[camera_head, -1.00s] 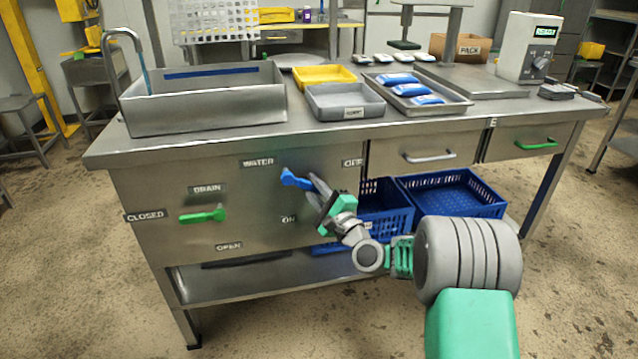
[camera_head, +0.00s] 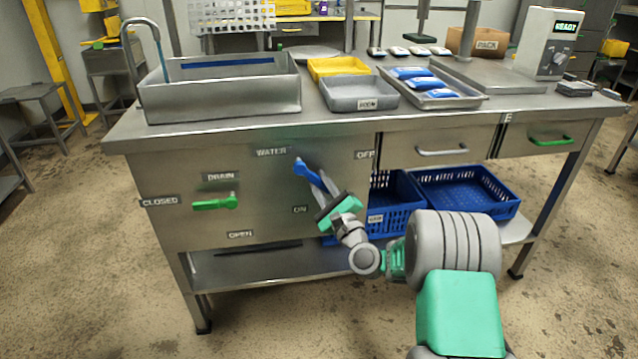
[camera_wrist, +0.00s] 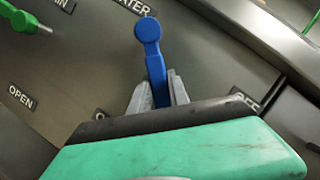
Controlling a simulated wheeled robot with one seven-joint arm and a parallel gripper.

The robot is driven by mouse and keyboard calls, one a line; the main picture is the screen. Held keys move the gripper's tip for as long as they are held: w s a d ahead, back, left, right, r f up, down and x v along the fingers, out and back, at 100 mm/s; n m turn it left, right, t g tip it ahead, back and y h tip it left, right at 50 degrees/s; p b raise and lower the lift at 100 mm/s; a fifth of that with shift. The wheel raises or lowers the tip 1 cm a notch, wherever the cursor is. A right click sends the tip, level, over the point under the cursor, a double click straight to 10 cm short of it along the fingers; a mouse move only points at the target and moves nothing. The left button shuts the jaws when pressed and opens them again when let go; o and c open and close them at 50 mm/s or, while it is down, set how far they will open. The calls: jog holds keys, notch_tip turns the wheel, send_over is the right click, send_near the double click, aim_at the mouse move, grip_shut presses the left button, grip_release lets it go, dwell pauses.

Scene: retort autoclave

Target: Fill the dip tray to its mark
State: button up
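The steel dip tray (camera_head: 225,100) is the deep basin at the bench's left end, with a blue stripe (camera_head: 228,62) on its inner back wall. A thin blue stream (camera_head: 161,62) hangs from the spout (camera_head: 140,22) above it; the water level is hard to make out. The blue WATER lever (camera_head: 306,172) slants down-right from its pivot, between the OFF and ON labels. My gripper (camera_head: 327,190) is on its lower end. In the wrist view the fingers (camera_wrist: 158,90) close on both sides of the blue lever (camera_wrist: 150,45). The green DRAIN lever (camera_head: 215,203) points left to CLOSED.
A yellow tray (camera_head: 335,67), a grey tray (camera_head: 360,94) and a steel tray (camera_head: 462,97) with blue pouches stand right of the basin. Blue crates (camera_head: 465,190) sit on the shelf below. Drawers (camera_head: 440,150) are at the right. Floor in front is clear.

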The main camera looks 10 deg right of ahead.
aim_at(322, 186)
jog(key=o, duration=0.5)
jog(key=b+v, duration=0.1)
jog(key=v, duration=0.5)
jog(key=shift+s+d+f, duration=0.15)
jog(key=shift+s, duration=0.1)
jog(key=shift+s+d+b, duration=0.15)
jog(key=shift+s+b, duration=0.35)
jog(key=shift+s, duration=0.15)
